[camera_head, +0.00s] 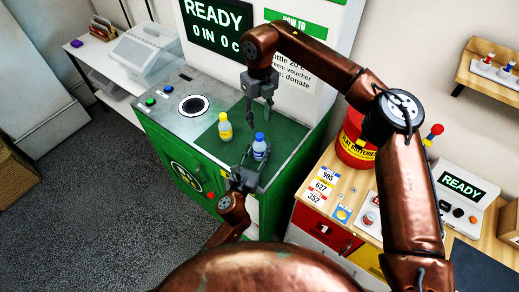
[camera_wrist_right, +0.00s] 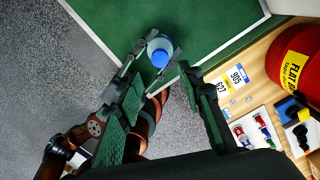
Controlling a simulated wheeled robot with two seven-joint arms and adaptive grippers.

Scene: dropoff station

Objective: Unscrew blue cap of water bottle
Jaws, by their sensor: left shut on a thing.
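The water bottle (camera_head: 260,150) stands upright near the front edge of the green mat, its blue cap (camera_head: 260,137) on top. My left gripper (camera_head: 256,158) is shut on the bottle's body from the front, below the cap. My right gripper (camera_head: 260,115) is open and empty above and slightly behind the bottle, fingers pointing down. In the right wrist view the blue cap (camera_wrist_right: 160,58) shows from above, just beyond the open fingers; the bottle (camera_wrist_right: 158,46) is between my left gripper's fingers (camera_wrist_right: 153,62).
A yellow bottle with a yellow cap (camera_head: 225,127) stands left of the water bottle on the green mat (camera_head: 207,142). The machine's round opening (camera_head: 193,105) is farther left. A red battery bin (camera_head: 352,145) stands on the wooden counter at right. A READY sign is behind.

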